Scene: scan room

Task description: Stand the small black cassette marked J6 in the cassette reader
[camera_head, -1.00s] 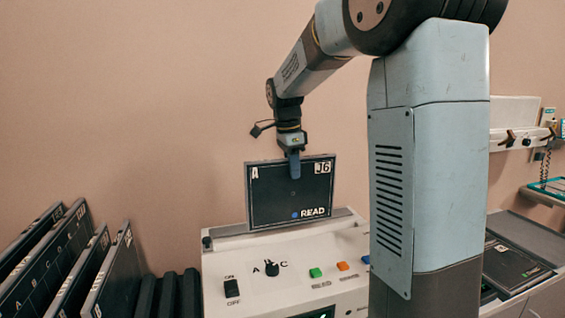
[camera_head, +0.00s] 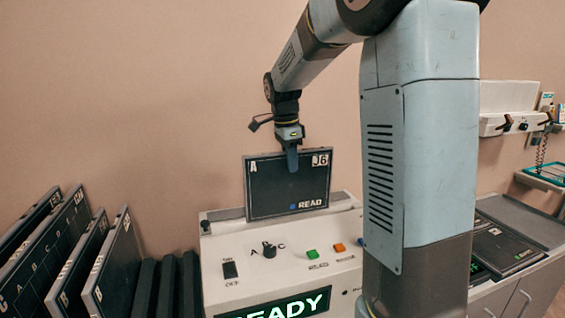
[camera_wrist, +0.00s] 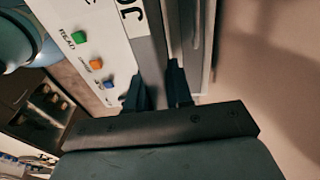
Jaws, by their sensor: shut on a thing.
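The black cassette (camera_head: 288,188) marked A, J6 and READ stands upright at the back of the white cassette reader (camera_head: 222,250) in the head view. Its lower edge is at the reader's top; how deep it sits in a slot I cannot tell. My gripper (camera_head: 292,160) is shut on the cassette's top edge, near the middle. In the wrist view my gripper's fingers (camera_wrist: 162,90) lie on both sides of the cassette (camera_wrist: 150,56), with part of the J6 label showing. The reader's lit display (camera_head: 285,306) says READY.
The reader's top carries a black switch (camera_head: 230,270), a knob (camera_head: 269,250), a green button (camera_head: 312,254) and an orange button (camera_head: 340,247). Larger dark cassettes (camera_head: 112,262) lean in a rack at left. A counter with a dark panel (camera_head: 505,250) is at right.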

